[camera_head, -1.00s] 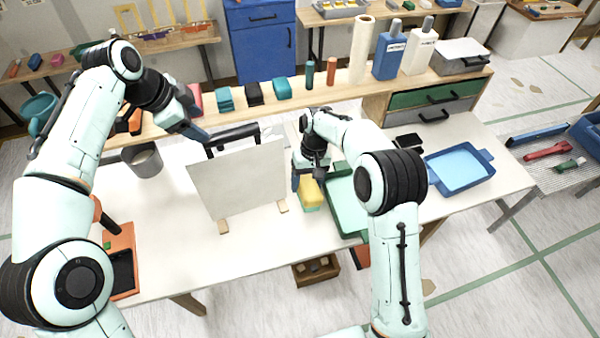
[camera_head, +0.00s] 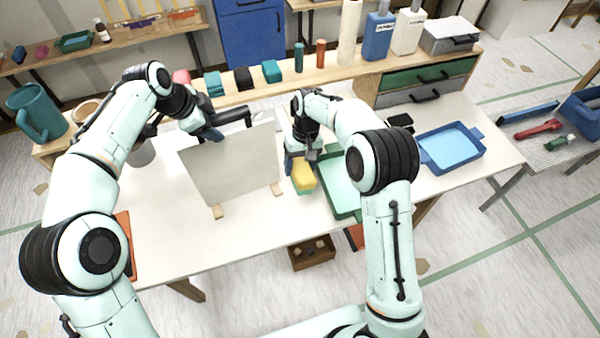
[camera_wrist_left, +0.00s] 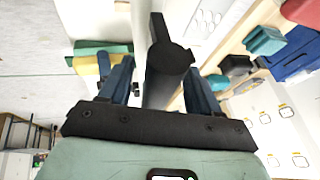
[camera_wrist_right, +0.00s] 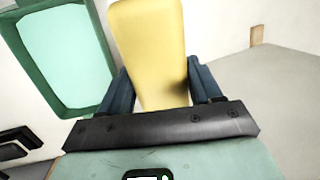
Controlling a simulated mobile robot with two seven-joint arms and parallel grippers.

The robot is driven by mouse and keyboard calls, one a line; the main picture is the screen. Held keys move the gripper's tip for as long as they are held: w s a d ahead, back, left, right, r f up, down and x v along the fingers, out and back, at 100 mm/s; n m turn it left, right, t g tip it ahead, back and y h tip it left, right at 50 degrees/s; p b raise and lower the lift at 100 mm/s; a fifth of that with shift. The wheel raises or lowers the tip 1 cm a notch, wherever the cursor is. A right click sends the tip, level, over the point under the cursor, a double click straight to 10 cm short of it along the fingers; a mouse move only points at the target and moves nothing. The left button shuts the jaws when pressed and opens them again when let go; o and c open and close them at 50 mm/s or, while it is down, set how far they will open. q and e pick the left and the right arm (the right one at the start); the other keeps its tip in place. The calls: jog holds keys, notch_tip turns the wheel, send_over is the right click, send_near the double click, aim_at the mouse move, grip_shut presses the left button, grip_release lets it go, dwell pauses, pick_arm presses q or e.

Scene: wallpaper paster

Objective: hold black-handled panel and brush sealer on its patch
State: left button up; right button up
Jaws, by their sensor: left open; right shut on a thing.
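A pale panel (camera_head: 232,165) stands upright on small wooden feet on the white table. Its black handle (camera_head: 236,114) runs along the top edge; the handle also shows in the left wrist view (camera_wrist_left: 168,70). My left gripper (camera_head: 208,133) is at the left end of the handle, open, with a finger on each side of it (camera_wrist_left: 160,80). My right gripper (camera_head: 302,160) is shut on the yellow handle of the brush (camera_head: 303,178), to the right of the panel. The brush fills the middle of the right wrist view (camera_wrist_right: 150,50). I cannot make out the patch on the panel.
A green tray (camera_head: 342,195) lies just right of the brush, and a blue tray (camera_head: 452,148) farther right. A wooden shelf (camera_head: 335,77) with bottles and small blocks runs behind the panel.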

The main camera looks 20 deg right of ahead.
pick_arm(q)
jog(key=shift+w+d+f, duration=0.2)
jog(key=shift+d+f, duration=0.05)
jog(key=shift+f, duration=0.35)
grip_shut()
grip_release()
jog(key=shift+r, duration=0.1)
